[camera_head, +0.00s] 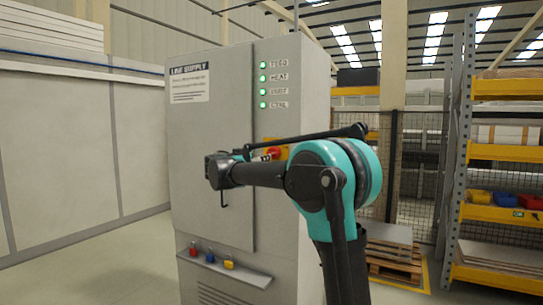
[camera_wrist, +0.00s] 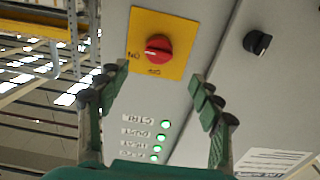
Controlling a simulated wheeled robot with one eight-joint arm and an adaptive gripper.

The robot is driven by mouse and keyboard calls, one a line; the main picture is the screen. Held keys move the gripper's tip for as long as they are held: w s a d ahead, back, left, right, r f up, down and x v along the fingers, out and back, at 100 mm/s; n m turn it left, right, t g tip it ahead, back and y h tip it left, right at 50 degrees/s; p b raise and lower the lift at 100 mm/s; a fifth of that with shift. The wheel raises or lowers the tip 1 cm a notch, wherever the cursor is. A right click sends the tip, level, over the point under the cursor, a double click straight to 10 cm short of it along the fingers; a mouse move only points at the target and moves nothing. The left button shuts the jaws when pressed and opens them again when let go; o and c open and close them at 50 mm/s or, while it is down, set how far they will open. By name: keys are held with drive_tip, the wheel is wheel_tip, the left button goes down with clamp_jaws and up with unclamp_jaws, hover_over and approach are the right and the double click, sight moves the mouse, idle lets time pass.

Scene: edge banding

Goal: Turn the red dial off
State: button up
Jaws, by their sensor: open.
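The red dial (camera_wrist: 158,46) sits on a yellow plate (camera_wrist: 174,25) on the grey cabinet. Its white mark points toward the label that reads ON upside down in the wrist view; another label, apparently OFF, lies below the dial there. In the head view the red dial (camera_head: 273,152) is partly hidden by my arm. My gripper (camera_wrist: 158,72) is open and empty. Its fingers stand apart on either side of the dial's column in the wrist view, with the tips short of the dial and no contact visible.
A black knob (camera_wrist: 257,42) is on the cabinet near the dial. Several green lights (camera_head: 263,84) glow on the cabinet front (camera_head: 210,130). A ledge (camera_head: 222,267) below holds red, blue and yellow padlocks. Shelving (camera_head: 456,150) stands at right; floor at left is clear.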

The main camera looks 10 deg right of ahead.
sight(272, 152)
drive_tip(key=x, duration=1.1)
drive_tip(key=shift+w+d, duration=0.2)
drive_tip(key=shift+d, duration=0.05)
drive_tip(key=shift+c, duration=0.6)
drive_tip(key=c, duration=1.1)
